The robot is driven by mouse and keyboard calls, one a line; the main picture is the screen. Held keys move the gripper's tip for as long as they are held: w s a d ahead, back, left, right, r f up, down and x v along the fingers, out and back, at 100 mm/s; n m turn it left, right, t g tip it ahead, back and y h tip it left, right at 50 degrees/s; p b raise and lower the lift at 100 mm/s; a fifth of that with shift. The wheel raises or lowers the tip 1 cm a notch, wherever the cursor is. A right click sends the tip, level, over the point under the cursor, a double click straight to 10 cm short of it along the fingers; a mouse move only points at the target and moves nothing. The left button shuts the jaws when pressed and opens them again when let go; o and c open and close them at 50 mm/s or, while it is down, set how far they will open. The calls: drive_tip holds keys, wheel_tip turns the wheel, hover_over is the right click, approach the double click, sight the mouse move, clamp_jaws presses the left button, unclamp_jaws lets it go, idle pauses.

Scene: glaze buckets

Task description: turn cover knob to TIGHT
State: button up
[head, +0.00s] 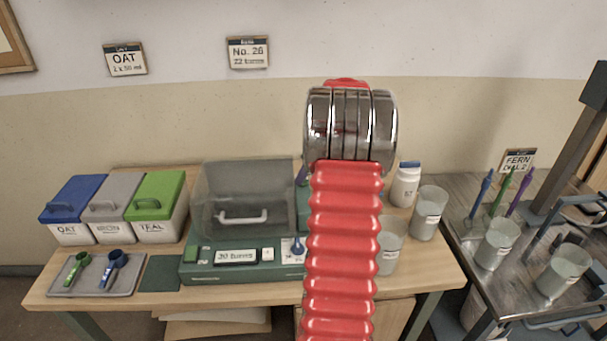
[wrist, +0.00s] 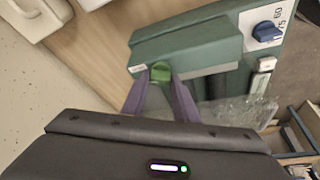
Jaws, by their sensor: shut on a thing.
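In the wrist view, the green cover knob (wrist: 160,70) sits on the edge of the green machine (wrist: 200,45). My gripper (wrist: 161,77) has its two purple fingers on either side of the knob and is shut on it. A small light label beside the knob is too small to read, so its setting cannot be told. In the head view, the machine (head: 235,275) stands on the wooden bench with its clear cover (head: 225,190) and pale handle down. My red arm hides the machine's right end and the knob there.
A blue dial (head: 298,248) is on the machine's front. Lidded bins (head: 157,205) and a tray of scoops (head: 130,282) stand to the left. Beakers (head: 428,212) and a blue-capped bottle (head: 405,185) crowd the right. More beakers stand on the dark side table (head: 515,290).

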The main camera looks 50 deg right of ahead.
drive_tip(key=shift+s+a+m+h, duration=0.15)
drive_tip(key=shift+m+h, duration=0.15)
drive_tip(key=shift+m, duration=0.6)
drive_tip(key=o, duration=1.1)
drive_tip(key=shift+c, duration=0.2)
drive_tip(key=shift+r, duration=0.1)
drive_tip(key=shift+r, duration=0.6)
drive_tip(key=v, duration=0.6)
drive_tip(key=shift+s, duration=0.45)
